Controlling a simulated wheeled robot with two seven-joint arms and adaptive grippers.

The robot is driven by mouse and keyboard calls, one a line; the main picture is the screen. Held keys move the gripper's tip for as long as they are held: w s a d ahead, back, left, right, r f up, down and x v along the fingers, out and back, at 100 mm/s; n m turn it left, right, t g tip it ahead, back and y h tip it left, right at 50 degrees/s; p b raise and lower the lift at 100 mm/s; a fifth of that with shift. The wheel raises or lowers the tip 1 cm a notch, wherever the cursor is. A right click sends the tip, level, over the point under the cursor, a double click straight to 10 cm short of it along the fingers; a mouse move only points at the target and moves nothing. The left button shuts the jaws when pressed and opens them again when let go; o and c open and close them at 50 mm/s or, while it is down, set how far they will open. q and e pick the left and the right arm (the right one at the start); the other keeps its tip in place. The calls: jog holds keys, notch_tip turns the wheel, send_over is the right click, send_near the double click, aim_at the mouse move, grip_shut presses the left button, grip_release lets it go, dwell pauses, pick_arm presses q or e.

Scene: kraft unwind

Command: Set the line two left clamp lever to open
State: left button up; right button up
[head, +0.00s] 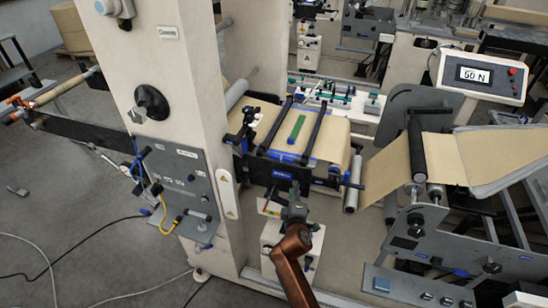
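The web clamp table (325,150) carries kraft paper across the machine beside the white column. Two black bars (274,124) lie across it, with a green strip (297,129) between them. A black clamp part (249,121) stands at the table's left end. I cannot tell for certain which part is the line two left clamp lever or how it is set. My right gripper (294,196) is in front of the table's dark front rail (285,177), small and dark. Its fingers are too unclear to show whether they are open or shut. My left gripper is not in view.
A white column (185,60) with a grey control panel (180,182) stands left of the table. A display reading 50 N (481,75) is at the upper right. Rollers and a grey machine frame (425,245) crowd the right. Cables (75,258) lie on the left floor.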

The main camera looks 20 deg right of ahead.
aim_at(274, 159)
jog(key=w+a+r+n+t, duration=0.2)
jog(key=w+a+r+n, duration=0.1)
jog(key=w+a+r, duration=0.4)
jog(key=shift+n+y, duration=0.3)
jog(key=shift+y, duration=0.3)
jog(key=w, duration=0.1)
jog(key=w+d, duration=0.1)
jog(key=w, duration=0.1)
jog(key=w+d+r, duration=0.1)
jog(key=shift+w+b, duration=0.2)
jog(key=shift+b, duration=0.15)
jog(key=shift+w+d, duration=0.2)
jog(key=shift+w, duration=0.3)
jog(key=shift+f, duration=0.1)
grip_shut()
